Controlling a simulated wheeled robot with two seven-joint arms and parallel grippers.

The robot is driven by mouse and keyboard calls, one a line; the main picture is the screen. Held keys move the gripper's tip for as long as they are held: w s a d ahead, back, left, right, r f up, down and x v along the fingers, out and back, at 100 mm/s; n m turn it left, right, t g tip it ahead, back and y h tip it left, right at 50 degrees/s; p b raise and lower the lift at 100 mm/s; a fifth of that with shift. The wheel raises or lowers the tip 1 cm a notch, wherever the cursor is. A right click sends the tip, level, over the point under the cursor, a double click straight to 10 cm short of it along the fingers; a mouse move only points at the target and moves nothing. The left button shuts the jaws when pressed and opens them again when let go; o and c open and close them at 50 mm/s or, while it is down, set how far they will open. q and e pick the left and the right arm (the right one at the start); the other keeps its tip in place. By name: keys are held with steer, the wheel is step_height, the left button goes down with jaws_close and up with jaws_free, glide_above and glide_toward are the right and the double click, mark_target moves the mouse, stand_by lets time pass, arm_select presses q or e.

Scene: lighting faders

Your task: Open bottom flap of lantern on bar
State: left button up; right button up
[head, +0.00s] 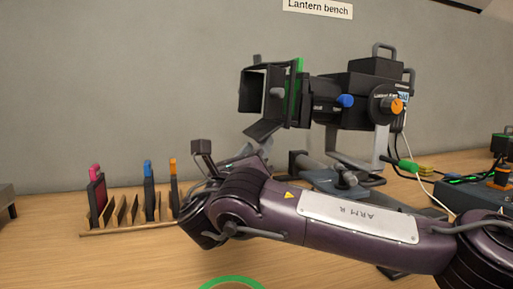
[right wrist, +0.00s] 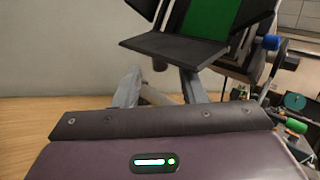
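The black lantern (head: 355,98) stands over the bench, its front facing left, with black flaps around a green filter (head: 298,80). Its bottom flap (head: 264,131) slopes down and outward to the left. In the right wrist view the bottom flap (right wrist: 172,48) is a flat dark plate above and beyond my fingers, with a small dark knob (right wrist: 159,64) beneath it. My right gripper (head: 243,158) is just below the flap in the head view, partly hidden by my wrist. In the wrist view its two grey fingers (right wrist: 160,88) stand apart with nothing held. My left gripper is out of view.
A wooden rack (head: 130,217) with pink, blue and orange-tabbed pieces stands left on the bench. A dark box with cables (head: 470,200) sits at right. A green ring (head: 232,283) shows at the front edge.

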steer(key=shift+w+d+r, duration=0.2)
steer(key=shift+w, duration=0.15)
jaws_close()
